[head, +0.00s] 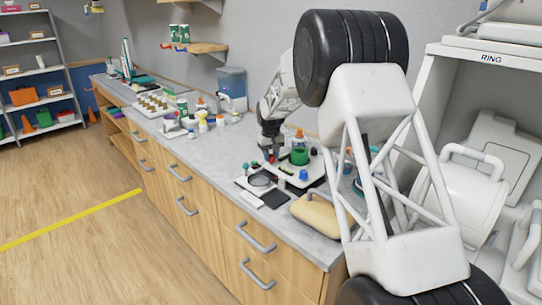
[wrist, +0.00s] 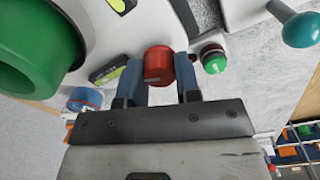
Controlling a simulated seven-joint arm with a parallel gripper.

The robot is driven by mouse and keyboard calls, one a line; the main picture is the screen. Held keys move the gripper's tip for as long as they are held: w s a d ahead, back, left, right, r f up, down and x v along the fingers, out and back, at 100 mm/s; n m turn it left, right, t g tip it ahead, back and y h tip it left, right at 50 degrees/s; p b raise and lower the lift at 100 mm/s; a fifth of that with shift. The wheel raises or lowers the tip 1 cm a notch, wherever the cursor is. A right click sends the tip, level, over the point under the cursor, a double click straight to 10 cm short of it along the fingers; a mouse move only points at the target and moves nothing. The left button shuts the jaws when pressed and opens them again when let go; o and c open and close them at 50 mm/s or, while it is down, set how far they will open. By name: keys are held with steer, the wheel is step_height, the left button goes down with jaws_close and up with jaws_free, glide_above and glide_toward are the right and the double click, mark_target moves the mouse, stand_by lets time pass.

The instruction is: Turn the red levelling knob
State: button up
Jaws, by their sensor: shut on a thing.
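The red levelling knob (wrist: 158,64) sits between the two blue-grey fingers of my gripper (wrist: 162,78) in the wrist view, with a finger against each side. My gripper is shut on it. In the head view my gripper (head: 271,150) is over the left part of a white device (head: 315,170) on the counter. A small red spot there is mostly covered by the gripper. The knob's turn angle cannot be told.
A large green ring-shaped part (wrist: 38,45) is at the left in the wrist view. A green-topped knob (wrist: 214,60) and a blue-topped one (wrist: 84,100) flank the gripper. A teal ball-ended handle (wrist: 300,30) is at the upper right. A tan pad (head: 318,215) lies in front of the device.

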mark_target(271, 155)
steer(key=shift+m, duration=0.9)
steer(key=o, duration=0.9)
steer(key=shift+s+a+r, duration=0.1)
steer(key=shift+a+r, duration=0.05)
steer(key=shift+r, duration=3.75)
